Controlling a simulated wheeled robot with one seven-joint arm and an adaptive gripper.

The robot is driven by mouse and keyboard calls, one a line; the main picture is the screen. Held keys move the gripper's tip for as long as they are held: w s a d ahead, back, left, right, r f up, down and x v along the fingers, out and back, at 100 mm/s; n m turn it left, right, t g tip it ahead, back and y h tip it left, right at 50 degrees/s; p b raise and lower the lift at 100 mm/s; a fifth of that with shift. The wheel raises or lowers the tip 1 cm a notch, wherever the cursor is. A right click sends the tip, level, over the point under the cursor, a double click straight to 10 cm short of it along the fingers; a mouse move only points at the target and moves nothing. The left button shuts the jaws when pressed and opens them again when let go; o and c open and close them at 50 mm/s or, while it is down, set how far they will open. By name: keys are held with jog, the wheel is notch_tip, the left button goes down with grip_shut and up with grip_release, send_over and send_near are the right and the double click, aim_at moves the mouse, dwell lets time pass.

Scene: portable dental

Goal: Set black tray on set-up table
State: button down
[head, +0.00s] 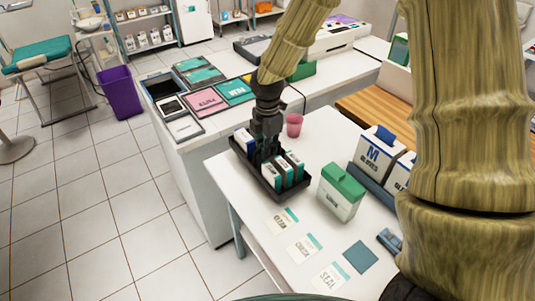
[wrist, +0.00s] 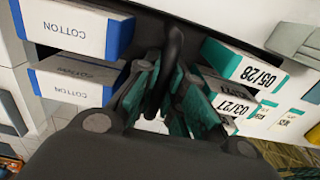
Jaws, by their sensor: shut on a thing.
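The black tray (head: 249,171) is at the left end of the white table (head: 238,212) in the head view. It holds blue-and-white cotton boxes (wrist: 75,30) on one side and teal-and-white dated boxes (wrist: 243,62) on the other. My gripper (wrist: 160,100) comes down over the tray's middle and is shut on its upright black handle (wrist: 174,45). The gripper also shows in the head view (head: 264,150), partly hiding the tray. I cannot tell whether the tray's bottom touches the tabletop.
A pink cup (head: 294,125) stands just behind the tray. A white box with a green lid (head: 341,192) is to its right, with glove boxes (head: 377,155) beyond. Labelled cards (head: 304,248) lie in front. A counter with flat trays (head: 205,101) adjoins at the back left.

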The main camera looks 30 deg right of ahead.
jog(key=shift+f+p, duration=0.3)
jog(key=shift+f, duration=1.3)
jog(key=c, duration=1.5)
grip_release()
jog(key=shift+f, duration=0.1)
notch_tip(320, 180, up, 12)
jog(key=shift+r+b, duration=0.15)
jog(key=shift+b, duration=0.6)
